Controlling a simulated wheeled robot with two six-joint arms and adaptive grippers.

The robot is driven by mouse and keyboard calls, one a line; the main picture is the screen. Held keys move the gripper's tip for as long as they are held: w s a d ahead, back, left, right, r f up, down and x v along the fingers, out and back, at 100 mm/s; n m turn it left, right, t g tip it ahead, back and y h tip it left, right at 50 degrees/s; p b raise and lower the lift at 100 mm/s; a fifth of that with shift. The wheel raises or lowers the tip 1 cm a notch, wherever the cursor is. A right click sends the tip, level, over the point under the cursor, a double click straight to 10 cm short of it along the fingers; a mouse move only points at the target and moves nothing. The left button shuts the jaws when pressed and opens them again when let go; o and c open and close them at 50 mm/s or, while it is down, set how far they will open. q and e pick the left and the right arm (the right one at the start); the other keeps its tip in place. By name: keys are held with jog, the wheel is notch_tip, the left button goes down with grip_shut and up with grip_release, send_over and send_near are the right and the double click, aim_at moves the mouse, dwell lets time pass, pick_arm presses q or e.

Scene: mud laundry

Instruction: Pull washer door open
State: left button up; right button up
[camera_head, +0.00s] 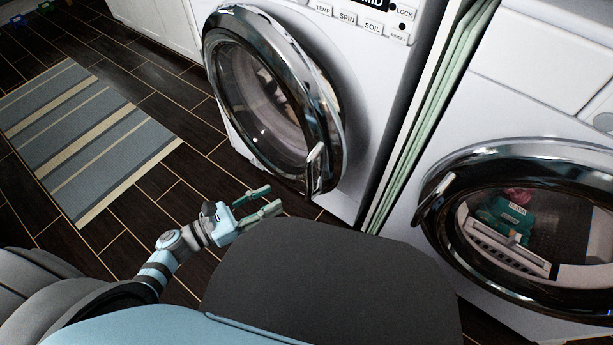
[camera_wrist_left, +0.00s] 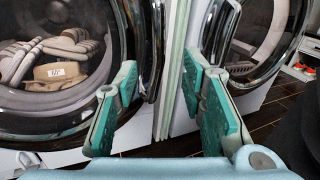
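The washer door (camera_head: 328,112) is a round glass door with a chrome and dark rim on the white machine at the top centre. It looks closed. Its chrome handle (camera_head: 314,170) is at the lower right of the rim. My left gripper (camera_head: 270,198) is open and empty, below and left of the handle and apart from it. In the left wrist view, the open green fingers of my left gripper (camera_wrist_left: 165,82) point towards the machines, with the washer door rim (camera_wrist_left: 128,35) ahead and to the left. My right gripper is in neither view.
A second white machine (camera_head: 540,110) stands at the right with its own round door (camera_head: 470,165) and a green box (camera_head: 505,217) visible in its glass. Narrow pale green panels (camera_head: 435,110) stand between the machines. A striped rug (camera_head: 85,130) lies on the dark tiled floor at left.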

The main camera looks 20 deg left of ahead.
aim_at(306, 181)
pick_arm(q)
jog(key=x, duration=1.1)
jog(key=shift+w+d+f+b, duration=0.1)
jog(key=shift+w+d+b, duration=0.05)
jog(key=shift+w+b, duration=0.15)
jog(key=shift+s, duration=0.1)
grip_shut()
